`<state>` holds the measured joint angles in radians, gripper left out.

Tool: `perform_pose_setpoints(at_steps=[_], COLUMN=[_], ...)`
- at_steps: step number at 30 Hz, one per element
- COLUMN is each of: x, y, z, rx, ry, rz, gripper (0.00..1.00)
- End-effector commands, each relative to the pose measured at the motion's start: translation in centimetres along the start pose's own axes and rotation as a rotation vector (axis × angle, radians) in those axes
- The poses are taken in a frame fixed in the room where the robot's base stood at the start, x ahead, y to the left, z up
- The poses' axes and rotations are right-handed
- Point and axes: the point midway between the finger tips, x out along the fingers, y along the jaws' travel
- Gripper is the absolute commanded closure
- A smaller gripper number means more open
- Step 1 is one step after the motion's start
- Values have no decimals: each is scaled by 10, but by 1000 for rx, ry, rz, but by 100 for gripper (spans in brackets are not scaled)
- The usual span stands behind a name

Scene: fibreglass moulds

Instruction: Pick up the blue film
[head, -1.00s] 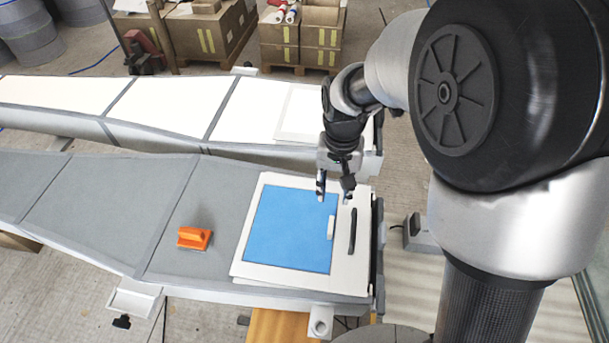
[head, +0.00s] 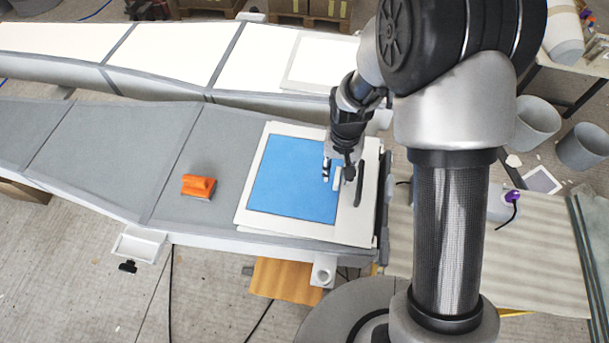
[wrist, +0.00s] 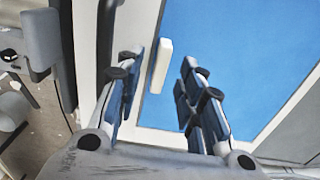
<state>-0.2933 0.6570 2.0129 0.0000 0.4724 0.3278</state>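The blue film (head: 290,180) lies flat on a white board (head: 245,222) at the right end of the grey mould. A small off-white handle-like block (head: 337,178) sits at the film's right edge. My gripper (head: 331,176) is low over that edge, pointing down, close to the block. In the wrist view my gripper (wrist: 160,75) has its two fingers spread apart, with the off-white block (wrist: 160,66) showing between them and the blue film (wrist: 240,55) beyond. Whether a finger touches the block cannot be told.
An orange tool (head: 198,186) lies on the grey mould (head: 110,160) left of the board. A dark bar handle (head: 358,192) is on the board's right side. A white mould (head: 160,60) runs behind. Buckets (head: 537,122) stand at the right.

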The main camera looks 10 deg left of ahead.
Motion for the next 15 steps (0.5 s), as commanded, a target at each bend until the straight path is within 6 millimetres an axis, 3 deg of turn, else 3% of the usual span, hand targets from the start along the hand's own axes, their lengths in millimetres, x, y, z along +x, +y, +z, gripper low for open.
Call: perform_pose_setpoints(at_steps=[3,11,15], x=[12,13,13], y=[0,0,0], z=[0,0,0], rx=[-1,0,0], ry=[0,1,1], rz=[0,0,0], gripper=[65,65,74])
